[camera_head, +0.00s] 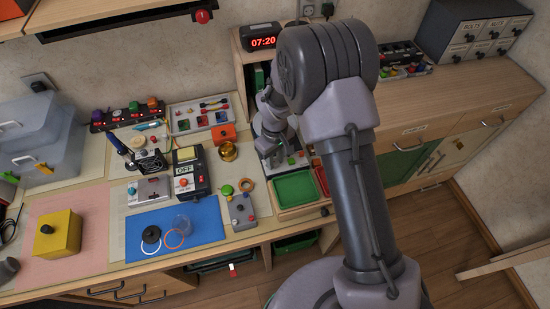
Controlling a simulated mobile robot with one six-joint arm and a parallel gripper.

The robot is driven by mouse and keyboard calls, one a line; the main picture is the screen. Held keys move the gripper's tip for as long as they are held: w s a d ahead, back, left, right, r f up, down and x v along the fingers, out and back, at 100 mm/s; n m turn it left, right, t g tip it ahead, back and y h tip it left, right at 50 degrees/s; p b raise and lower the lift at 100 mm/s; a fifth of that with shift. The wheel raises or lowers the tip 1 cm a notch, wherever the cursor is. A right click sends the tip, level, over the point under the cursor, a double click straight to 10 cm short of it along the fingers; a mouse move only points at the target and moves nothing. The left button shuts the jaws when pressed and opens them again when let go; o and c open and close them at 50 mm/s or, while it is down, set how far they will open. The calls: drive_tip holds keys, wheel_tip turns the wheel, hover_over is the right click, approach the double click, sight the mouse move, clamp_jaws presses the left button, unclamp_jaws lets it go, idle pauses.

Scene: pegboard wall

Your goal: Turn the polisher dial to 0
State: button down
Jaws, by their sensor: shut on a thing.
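My gripper (268,147) is at the back right of the workbench, low over a grey machine with a pale front panel (296,160) that carries small coloured buttons. This machine appears to be the polisher. The gripper is shut on a small part there, which looks like the polisher dial. The dial itself, its marks and its setting are hidden by the gripper and my arm. Part of the machine is also behind my arm.
A brass cup (228,151) and an orange block (223,133) stand close left of the gripper. A green tray (294,189) lies in front. Further left are a black box reading OFF (190,171), a grey control box (242,210) and a blue mat (150,222). A clock (262,40) stands behind.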

idle(0.4)
drive_tip(key=c, duration=1.1)
unclamp_jaws()
wheel_tip(320, 180, up, 17)
drive_tip(key=p, duration=0.5)
drive_tip(key=shift+r, duration=0.2)
wheel_tip(320, 180, up, 6)
drive_tip(key=m+t+b, duration=0.1)
drive_tip(key=m+b, duration=0.1)
hover_over(275, 162)
drive_tip(key=s+d, duration=0.2)
drive_tip(key=d, duration=0.1)
drive_tip(key=s+d+r+m+t+y+b, duration=0.1)
drive_tip(key=s+d+r+m+t+b, duration=0.15)
drive_tip(key=s+d+r+m, duration=0.4)
drive_tip(key=s+m+b, duration=0.1)
drive_tip(key=s, duration=0.4)
drive_tip(key=s+m+t+b, duration=0.1)
drive_tip(key=s, duration=0.3)
drive_tip(key=s+m+t+y+b, duration=0.1)
drive_tip(key=s, duration=0.4)
drive_tip(key=shift+s+d+r+m, duration=0.2)
drive_tip(key=shift+s+d+m, duration=0.1)
drive_tip(key=shift+d+m, duration=0.05)
